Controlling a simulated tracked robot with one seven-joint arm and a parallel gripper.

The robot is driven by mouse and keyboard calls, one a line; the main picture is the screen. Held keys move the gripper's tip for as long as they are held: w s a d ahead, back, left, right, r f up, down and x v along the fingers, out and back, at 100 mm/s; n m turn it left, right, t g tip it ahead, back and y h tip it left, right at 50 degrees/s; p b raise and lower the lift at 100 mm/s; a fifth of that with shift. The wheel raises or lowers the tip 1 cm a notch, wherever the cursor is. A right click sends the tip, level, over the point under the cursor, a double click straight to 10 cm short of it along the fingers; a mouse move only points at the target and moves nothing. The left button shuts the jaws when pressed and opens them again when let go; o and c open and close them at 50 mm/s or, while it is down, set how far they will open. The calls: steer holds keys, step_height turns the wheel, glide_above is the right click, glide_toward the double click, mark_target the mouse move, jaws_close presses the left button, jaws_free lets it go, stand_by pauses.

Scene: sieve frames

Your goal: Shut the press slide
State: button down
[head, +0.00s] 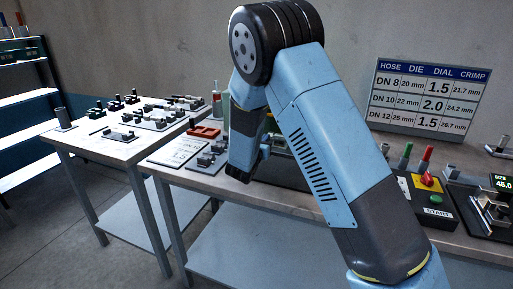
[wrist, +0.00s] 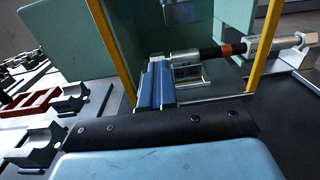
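The press is mostly hidden behind my arm in the head view; part of its dark base (head: 281,172) shows. In the wrist view its green panels (wrist: 110,38) and yellow-edged frame (wrist: 262,45) stand before me. A hose end with an orange collar and silver fitting (wrist: 262,43) lies across the right side. Two blue upright pieces (wrist: 157,85) sit side by side near the middle; I cannot tell whether they are press parts or fingers. The slide cannot be picked out clearly. My gripper (head: 250,166) hangs low at the press's left side; its finger gap is unclear.
A red tray (head: 205,131) and grey cradles (head: 207,160) are left of the press. A control box with a START button (head: 433,211) and a size readout (head: 502,183) stand right. A second table (head: 95,149) with small parts is left. A chart (head: 428,97) hangs behind.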

steer(key=x, duration=0.4)
steer(key=shift+w+a, duration=0.25)
steer(key=shift+w, duration=0.15)
steer(key=shift+w+d+r, duration=0.15)
steer(key=shift+w+r, duration=0.1)
steer(key=shift+w, duration=0.05)
